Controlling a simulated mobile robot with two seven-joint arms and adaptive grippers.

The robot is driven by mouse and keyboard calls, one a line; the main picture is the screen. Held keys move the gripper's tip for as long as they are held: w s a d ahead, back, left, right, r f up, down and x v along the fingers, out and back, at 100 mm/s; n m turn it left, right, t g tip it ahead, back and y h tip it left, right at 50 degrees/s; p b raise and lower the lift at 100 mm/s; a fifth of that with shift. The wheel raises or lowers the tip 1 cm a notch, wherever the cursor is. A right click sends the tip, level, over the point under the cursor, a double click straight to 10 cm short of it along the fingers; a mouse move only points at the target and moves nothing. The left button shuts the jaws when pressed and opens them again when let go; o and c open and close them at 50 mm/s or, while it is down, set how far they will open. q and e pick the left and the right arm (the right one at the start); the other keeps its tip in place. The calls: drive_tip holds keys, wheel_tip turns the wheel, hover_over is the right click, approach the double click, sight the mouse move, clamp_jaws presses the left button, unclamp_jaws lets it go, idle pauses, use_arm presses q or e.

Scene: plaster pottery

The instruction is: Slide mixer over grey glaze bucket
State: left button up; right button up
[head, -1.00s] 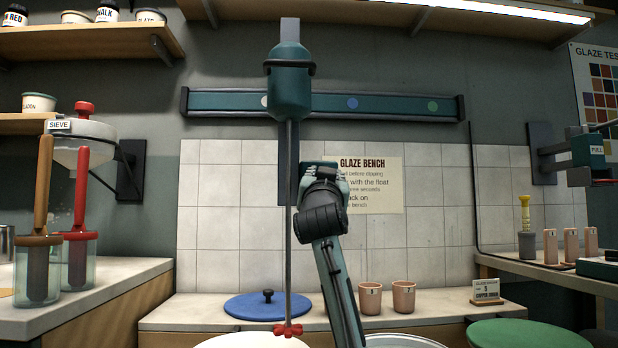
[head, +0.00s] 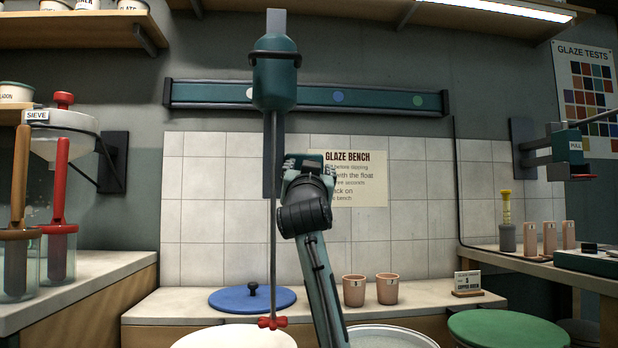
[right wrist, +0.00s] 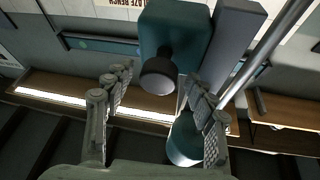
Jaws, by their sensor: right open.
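The teal mixer (head: 274,80) hangs upright on the wall rail (head: 390,98), right of the rail's white dot. Its long shaft ends in a red propeller (head: 272,322), over or just behind a round white-topped bucket (head: 235,340). A bucket with pale grey contents (head: 385,338) stands to the right, cut off by the bottom edge. My right gripper (head: 308,160) is raised beside the shaft, below the mixer body. In the right wrist view, its open fingers (right wrist: 158,88) are either side of a dark knob (right wrist: 158,76) on a teal block, without visible contact. My left gripper is out of view.
A blue lid (head: 235,299) and two pink cups (head: 354,291) are on the back bench. A green round top (head: 508,330) is at lower right. A wall-mounted teal device (head: 565,145) juts out at right.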

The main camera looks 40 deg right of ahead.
drive_tip(key=v, duration=1.1)
drive_tip(key=shift+a+f, duration=0.1)
